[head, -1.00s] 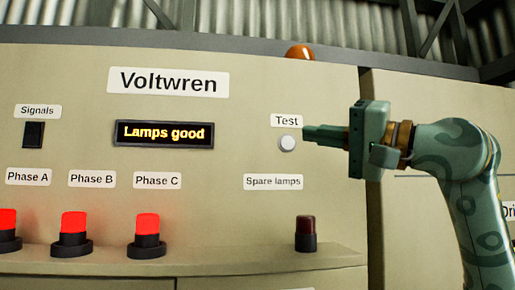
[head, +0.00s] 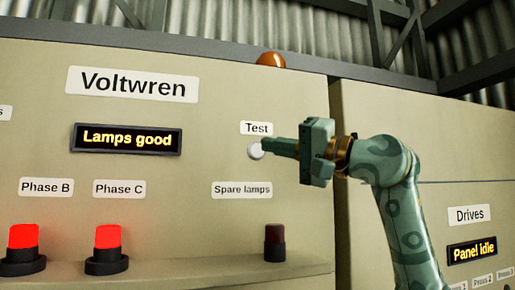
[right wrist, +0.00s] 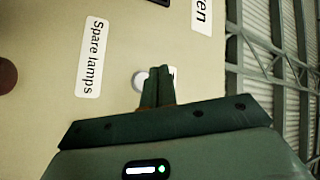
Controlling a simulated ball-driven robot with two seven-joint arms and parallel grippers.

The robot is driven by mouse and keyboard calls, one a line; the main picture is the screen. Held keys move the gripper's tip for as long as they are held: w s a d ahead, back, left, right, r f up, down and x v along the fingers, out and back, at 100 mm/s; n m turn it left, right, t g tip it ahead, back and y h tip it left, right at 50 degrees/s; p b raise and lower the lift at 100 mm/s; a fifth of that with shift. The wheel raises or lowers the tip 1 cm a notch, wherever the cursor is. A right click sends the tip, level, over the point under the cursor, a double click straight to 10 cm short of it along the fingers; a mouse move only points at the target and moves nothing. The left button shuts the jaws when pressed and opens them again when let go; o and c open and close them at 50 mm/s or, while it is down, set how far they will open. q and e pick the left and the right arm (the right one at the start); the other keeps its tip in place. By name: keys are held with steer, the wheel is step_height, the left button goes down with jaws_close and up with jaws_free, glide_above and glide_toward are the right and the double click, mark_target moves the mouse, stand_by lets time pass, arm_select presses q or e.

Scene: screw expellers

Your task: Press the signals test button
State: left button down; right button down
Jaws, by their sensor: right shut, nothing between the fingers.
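The test button (head: 255,151) is a round white knob on the beige panel, just under the "Test" label (head: 257,128). My right gripper (head: 266,146) is shut and empty, and its fingertips overlap the button's right side in the head view. In the right wrist view the button (right wrist: 138,80) shows just left of the closed fingers (right wrist: 158,75), which partly cover it. I cannot tell whether the fingertips touch it. The display (head: 126,139) reads "Lamps good". My left gripper is not in view.
Lit red lamps stand on the ledge under Phase B (head: 23,243) and Phase C (head: 107,241). A dark spare lamp (head: 275,242) stands below the button. An orange beacon (head: 271,60) sits on top. At right, a Drives display (head: 472,252) reads "Panel idle".

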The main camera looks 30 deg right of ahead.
mark_target(252, 147)
steer(key=w, duration=0.2)
steer(key=w+d+p, duration=0.1)
steer(key=shift+w, duration=0.35)
steer(key=shift+a, duration=0.1)
steer(key=shift+w+p, duration=0.1)
steer(key=shift+p, duration=0.3)
stand_by(1.4)
steer(key=shift+w, duration=0.3)
steer(key=shift+w+d+p, duration=0.25)
steer(key=shift+w+p, duration=0.15)
steer(key=shift+p, duration=0.2)
stand_by(0.5)
steer(key=shift+s, duration=0.15)
steer(key=shift+s+a+b, duration=0.2)
steer(key=shift+s+b, duration=0.1)
steer(key=shift+s, duration=0.3)
